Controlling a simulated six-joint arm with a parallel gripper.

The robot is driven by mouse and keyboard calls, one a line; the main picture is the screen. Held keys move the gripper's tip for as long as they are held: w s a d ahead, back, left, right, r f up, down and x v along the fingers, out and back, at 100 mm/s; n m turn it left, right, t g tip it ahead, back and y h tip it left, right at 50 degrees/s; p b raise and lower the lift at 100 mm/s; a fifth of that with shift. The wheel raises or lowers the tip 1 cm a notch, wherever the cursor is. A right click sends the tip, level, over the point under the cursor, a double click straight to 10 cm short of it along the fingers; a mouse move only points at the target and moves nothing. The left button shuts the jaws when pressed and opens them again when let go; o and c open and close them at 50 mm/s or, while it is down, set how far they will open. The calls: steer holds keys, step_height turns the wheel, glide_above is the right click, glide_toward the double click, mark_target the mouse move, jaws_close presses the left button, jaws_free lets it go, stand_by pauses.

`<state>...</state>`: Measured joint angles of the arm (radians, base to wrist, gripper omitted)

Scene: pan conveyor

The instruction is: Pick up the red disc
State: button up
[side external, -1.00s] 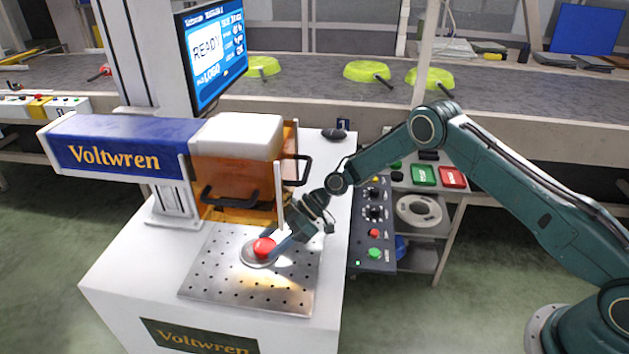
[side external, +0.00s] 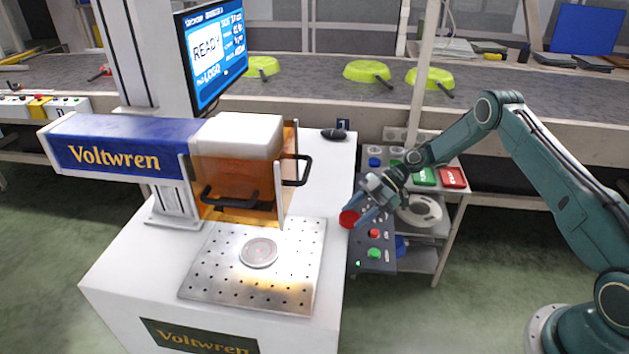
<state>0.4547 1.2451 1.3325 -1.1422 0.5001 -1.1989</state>
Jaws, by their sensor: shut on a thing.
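The red disc (side external: 348,219) is held between the fingertips of my gripper (side external: 356,213). My gripper is shut on it, in the air, apart from the plate. It shows in front of the control panel and the right edge of the white machine cabinet. The fingers cover part of the disc's right side. The round grey fixture (side external: 259,252) on the perforated metal plate (side external: 220,285) is empty.
The Voltwren marking machine (side external: 120,155) with its orange guard (side external: 232,180) stands left of my gripper. A control panel (side external: 377,262) with knobs and buttons lies below it. Green pans (side external: 367,71) sit on the conveyor (side external: 310,85) behind. A small cart (side external: 440,205) stands right.

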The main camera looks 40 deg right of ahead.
steer(key=shift+s+d, duration=0.2)
steer(key=shift+d, duration=0.7)
steer(key=shift+s+d, duration=0.15)
steer(key=shift+d, duration=0.8)
steer(key=shift+s+d, duration=0.2)
steer(key=shift+d, duration=0.7)
steer(key=shift+a, duration=0.1)
